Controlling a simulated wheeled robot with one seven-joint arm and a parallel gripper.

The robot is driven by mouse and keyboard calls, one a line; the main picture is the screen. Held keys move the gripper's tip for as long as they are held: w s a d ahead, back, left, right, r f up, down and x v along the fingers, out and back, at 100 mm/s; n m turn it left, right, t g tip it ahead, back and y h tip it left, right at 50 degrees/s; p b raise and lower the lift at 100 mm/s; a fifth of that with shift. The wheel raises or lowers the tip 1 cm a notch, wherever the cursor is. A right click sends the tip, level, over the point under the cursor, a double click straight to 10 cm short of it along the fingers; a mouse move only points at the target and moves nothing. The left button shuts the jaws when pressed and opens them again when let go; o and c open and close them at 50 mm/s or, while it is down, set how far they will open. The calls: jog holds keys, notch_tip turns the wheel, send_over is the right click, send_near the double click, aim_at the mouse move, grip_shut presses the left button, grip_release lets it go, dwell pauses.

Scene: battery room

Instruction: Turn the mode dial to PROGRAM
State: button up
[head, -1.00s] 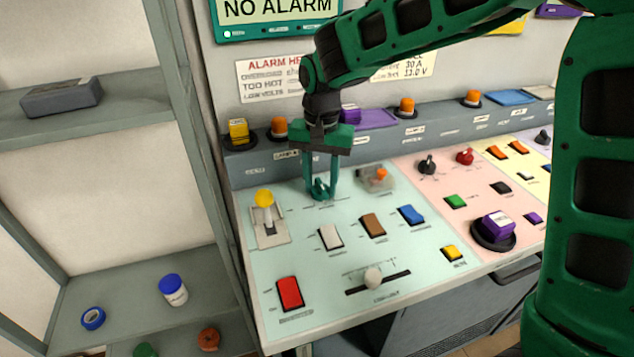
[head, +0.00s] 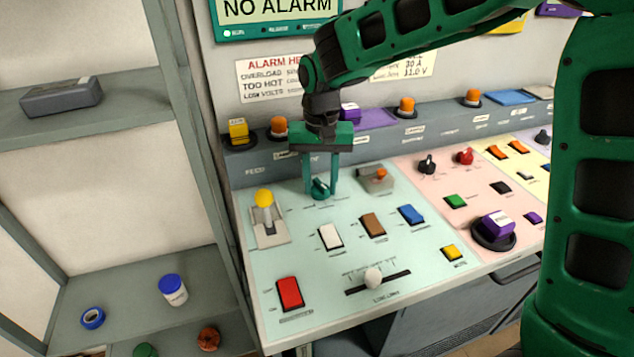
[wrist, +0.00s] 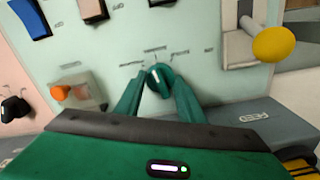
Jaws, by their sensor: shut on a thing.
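The mode dial (head: 319,188) is a round green knob on the pale green part of the sloped panel. In the wrist view the dial (wrist: 160,77) shows a white pointer line and small labels around its upper side, too small to read. My gripper (head: 320,182) points down at the dial and is shut on it. In the wrist view its two green fingers (wrist: 159,90) stand on either side of the knob. The white line points roughly toward the middle label, tilted slightly to the left.
A yellow-knobbed lever (head: 264,200) stands left of the dial. A guarded orange switch (head: 380,175) sits close on its right. White, brown and blue (head: 411,214) rockers lie in front. A ledge with orange buttons (head: 407,105) runs behind.

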aim_at(320, 182)
jog(key=n, duration=0.6)
jog(key=shift+w+a+r, duration=0.1)
jog(key=shift+w, duration=0.05)
dwell(0.6)
jog(key=o, duration=1)
jog(key=shift+o, duration=0.2)
notch_tip(320, 182, up, 11)
jog(key=shift+f, duration=0.2)
